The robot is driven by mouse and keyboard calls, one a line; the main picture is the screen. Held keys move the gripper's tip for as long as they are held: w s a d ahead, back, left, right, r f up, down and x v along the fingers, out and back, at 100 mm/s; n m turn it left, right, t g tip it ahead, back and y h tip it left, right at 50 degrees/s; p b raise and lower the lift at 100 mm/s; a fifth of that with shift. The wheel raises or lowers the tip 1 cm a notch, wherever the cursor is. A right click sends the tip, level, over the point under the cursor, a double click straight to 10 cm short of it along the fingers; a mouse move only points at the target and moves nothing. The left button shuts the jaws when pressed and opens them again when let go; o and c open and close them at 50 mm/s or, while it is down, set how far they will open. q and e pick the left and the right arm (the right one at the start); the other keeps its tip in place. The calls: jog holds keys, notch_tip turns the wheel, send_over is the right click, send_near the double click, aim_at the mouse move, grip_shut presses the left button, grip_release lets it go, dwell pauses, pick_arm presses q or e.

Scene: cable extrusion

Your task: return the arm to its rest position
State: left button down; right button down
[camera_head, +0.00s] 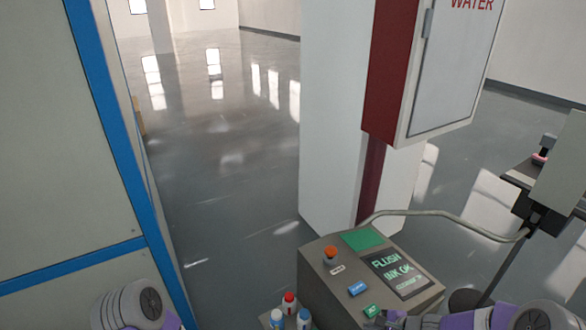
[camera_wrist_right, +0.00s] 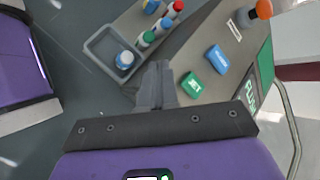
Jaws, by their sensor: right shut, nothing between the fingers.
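My right arm (camera_head: 470,321) comes in along the bottom right of the head view. Its gripper (camera_head: 383,318) is at the front of the grey control console (camera_head: 318,281), close to the green JET button (camera_head: 371,311). In the right wrist view the gripper (camera_wrist_right: 157,78) is shut and empty, its tips between the JET button (camera_wrist_right: 191,85) and a grey tray (camera_wrist_right: 97,44). I cannot tell whether it touches the console. My left arm (camera_head: 130,304) shows only in part at the bottom left; its gripper is out of view.
The console has a blue button (camera_head: 357,288), an orange knob (camera_head: 330,254) and a display (camera_head: 396,271) reading FLUSH INK OK. Several capped bottles (camera_head: 289,302) stand left of it. A bent pipe (camera_head: 445,213) runs right. A blue-framed panel (camera_head: 60,150) and a white column (camera_head: 330,120) rise nearby.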

jog(key=s+a+f+n+g+h, duration=0.1)
jog(key=s+a+f+n+g, duration=0.1)
jog(key=s+a+f+n, duration=0.4)
jog(key=s+a+f+n+g, duration=0.3)
jog(key=s+a+f+n, duration=0.3)
jog(key=s+f+n, duration=0.3)
jog(key=shift+s+a+h, duration=0.3)
jog(key=shift+s+h, duration=0.1)
jog(key=shift+s, duration=0.6)
